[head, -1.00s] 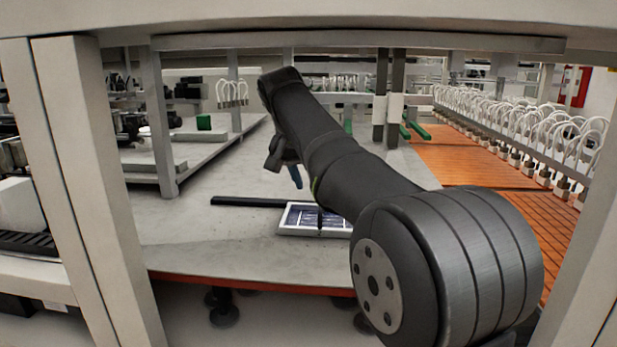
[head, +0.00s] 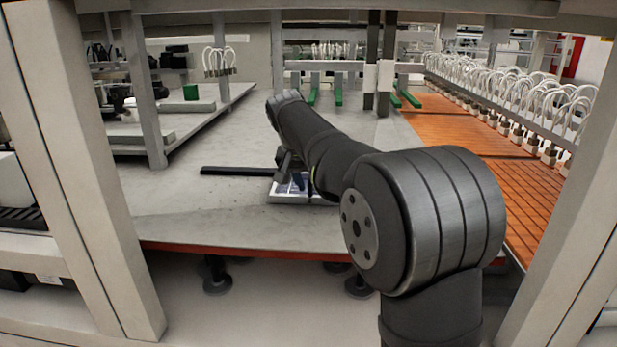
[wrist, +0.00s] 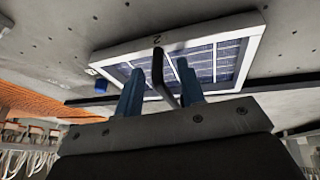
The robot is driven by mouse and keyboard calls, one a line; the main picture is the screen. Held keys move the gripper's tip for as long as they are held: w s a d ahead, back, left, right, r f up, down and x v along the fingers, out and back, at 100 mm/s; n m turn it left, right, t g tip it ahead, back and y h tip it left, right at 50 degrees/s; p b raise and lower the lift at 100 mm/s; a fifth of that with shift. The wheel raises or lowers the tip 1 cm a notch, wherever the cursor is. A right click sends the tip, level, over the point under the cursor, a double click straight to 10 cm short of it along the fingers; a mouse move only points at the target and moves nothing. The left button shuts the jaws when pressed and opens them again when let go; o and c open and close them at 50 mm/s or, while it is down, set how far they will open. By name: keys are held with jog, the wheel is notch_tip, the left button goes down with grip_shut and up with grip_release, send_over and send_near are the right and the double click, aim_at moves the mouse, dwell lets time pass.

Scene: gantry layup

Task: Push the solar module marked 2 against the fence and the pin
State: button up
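The solar module, a white-framed panel with dark blue cells, lies on the grey table in the head view (head: 276,192), partly hidden by my arm. In the wrist view (wrist: 215,62) its frame bears the mark 2. The fence, a black bar (head: 238,170), lies behind and left of it and passes by its edge in the wrist view (wrist: 285,79). A small blue pin (wrist: 101,84) stands near the module's corner. My gripper (wrist: 159,66) has its two blue fingers apart over the module, with a dark bar between them. Contact with module or bar is unclear.
An orange slatted surface (head: 480,150) lies to the right, with a row of white-hosed fittings (head: 520,105) above it. Green blocks (head: 338,95) stand at the back. Gantry posts (head: 80,170) frame both sides.

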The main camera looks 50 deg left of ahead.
jog(key=shift+c, duration=0.3)
grip_shut()
jog(key=shift+o, duration=0.4)
grip_release()
jog(key=shift+r, duration=0.15)
jog(key=v, duration=1.1)
jog(key=shift+s+r, duration=0.25)
jog(key=shift+r, duration=0.1)
jog(key=shift+d, duration=0.1)
